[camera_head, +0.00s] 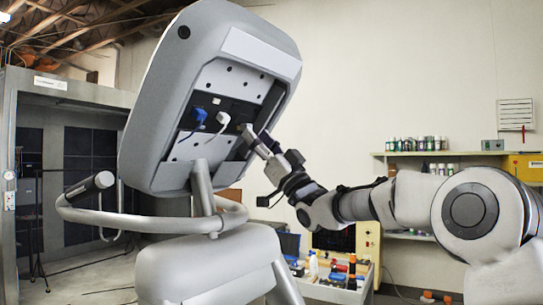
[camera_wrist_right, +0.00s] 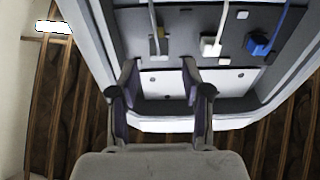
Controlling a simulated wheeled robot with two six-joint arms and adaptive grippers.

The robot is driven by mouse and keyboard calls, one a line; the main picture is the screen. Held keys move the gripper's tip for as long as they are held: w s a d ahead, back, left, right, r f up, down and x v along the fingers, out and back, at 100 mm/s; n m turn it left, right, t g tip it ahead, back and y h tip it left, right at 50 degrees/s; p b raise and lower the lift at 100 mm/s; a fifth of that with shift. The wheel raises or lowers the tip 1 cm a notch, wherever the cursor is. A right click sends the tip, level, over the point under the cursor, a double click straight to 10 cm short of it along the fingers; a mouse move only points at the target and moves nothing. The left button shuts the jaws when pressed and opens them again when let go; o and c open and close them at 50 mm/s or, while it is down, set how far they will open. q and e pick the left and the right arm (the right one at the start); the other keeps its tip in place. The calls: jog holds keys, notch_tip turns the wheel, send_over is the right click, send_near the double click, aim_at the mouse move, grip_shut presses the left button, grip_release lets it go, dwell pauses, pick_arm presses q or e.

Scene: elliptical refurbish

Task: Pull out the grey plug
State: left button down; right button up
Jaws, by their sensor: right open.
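The console (camera_head: 165,90) of the elliptical has a recessed dark panel on its back with plugs in a row. The grey plug (camera_wrist_right: 158,46), with a pale cable, sits in this panel in the right wrist view. In the head view it is by the fingertips and hard to make out. My right gripper (camera_head: 258,143) reaches the panel from the right. In the right wrist view my right gripper (camera_wrist_right: 159,68) is open and empty, its fingertips on either side just short of the grey plug. My left gripper is not in view.
A white plug (camera_head: 223,119) and a blue plug (camera_head: 198,117) sit beside the grey one. The console's raised rim (camera_wrist_right: 190,123) surrounds the recess. The elliptical's handlebar (camera_head: 150,219) curves below. A tool cart (camera_head: 335,292) and shelf (camera_head: 440,154) stand behind.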

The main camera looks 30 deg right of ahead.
jog(key=v, duration=0.8)
jog(key=shift+f, duration=0.1)
jog(key=shift+d, duration=0.15)
